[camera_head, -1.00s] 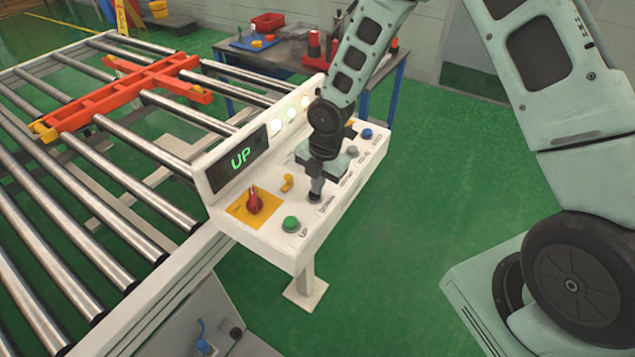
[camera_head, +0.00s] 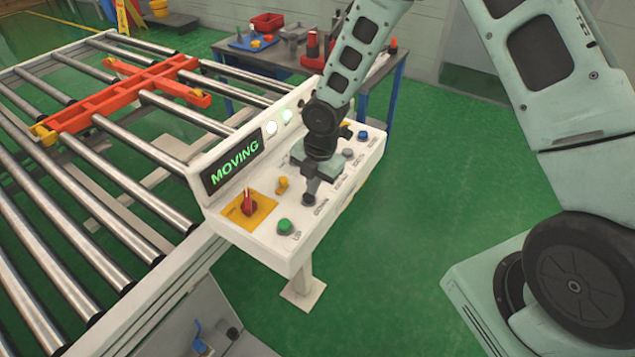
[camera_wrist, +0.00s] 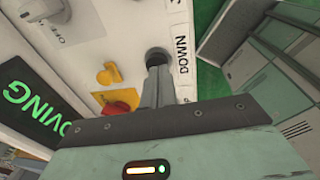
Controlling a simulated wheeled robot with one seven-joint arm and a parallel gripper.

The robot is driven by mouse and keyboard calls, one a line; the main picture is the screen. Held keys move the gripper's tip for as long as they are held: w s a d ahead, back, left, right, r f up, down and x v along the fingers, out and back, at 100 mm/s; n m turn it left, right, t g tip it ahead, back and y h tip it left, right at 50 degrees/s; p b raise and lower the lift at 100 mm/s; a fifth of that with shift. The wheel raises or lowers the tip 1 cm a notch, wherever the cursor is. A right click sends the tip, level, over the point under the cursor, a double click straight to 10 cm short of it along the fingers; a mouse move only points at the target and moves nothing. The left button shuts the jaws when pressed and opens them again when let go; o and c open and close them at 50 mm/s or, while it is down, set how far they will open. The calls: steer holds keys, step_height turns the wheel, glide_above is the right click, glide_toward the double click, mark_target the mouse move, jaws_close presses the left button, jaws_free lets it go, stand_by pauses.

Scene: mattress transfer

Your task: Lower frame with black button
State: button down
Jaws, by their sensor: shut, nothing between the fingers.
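The black button (camera_wrist: 157,56) sits next to the DOWN label on the white control panel (camera_head: 295,240). My gripper (camera_head: 309,194) is shut and empty, pointing down at the black button. In the wrist view its fingertips (camera_wrist: 155,74) are at the button and overlap part of it; whether they press it in I cannot tell. The panel's display (camera_head: 234,163) reads MOVING in green. The orange frame (camera_head: 120,91) with yellow ends lies across the rollers at the left.
A green UP button (camera_head: 285,227), a red knob (camera_head: 249,202) on a yellow plate and a small yellow switch (camera_head: 282,184) are close by. A blue button (camera_head: 363,135) is farther along. Metal rollers (camera_head: 125,180) fill the left. Green floor is clear at right.

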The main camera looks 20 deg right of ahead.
step_height(320, 180, up, 11)
steer(key=d+b, duration=0.1)
steer(key=shift+s+d+b, duration=0.15)
steer(key=shift+s+b, duration=0.15)
steer(key=shift+b, duration=0.1)
steer(key=s+a+r+m+b, duration=0.2)
steer(key=s+m, duration=0.6)
steer(key=s, duration=0.5)
steer(key=s+a+r+m+b, duration=0.1)
steer(key=s+a+m+b, duration=0.2)
steer(key=s+m, duration=0.6)
steer(key=s+b, duration=0.1)
steer(key=s, duration=0.3)
steer(key=shift+a+r+m+g+h, duration=0.25)
steer(key=shift+r+m+g+h, duration=0.05)
steer(key=shift+r, duration=0.1)
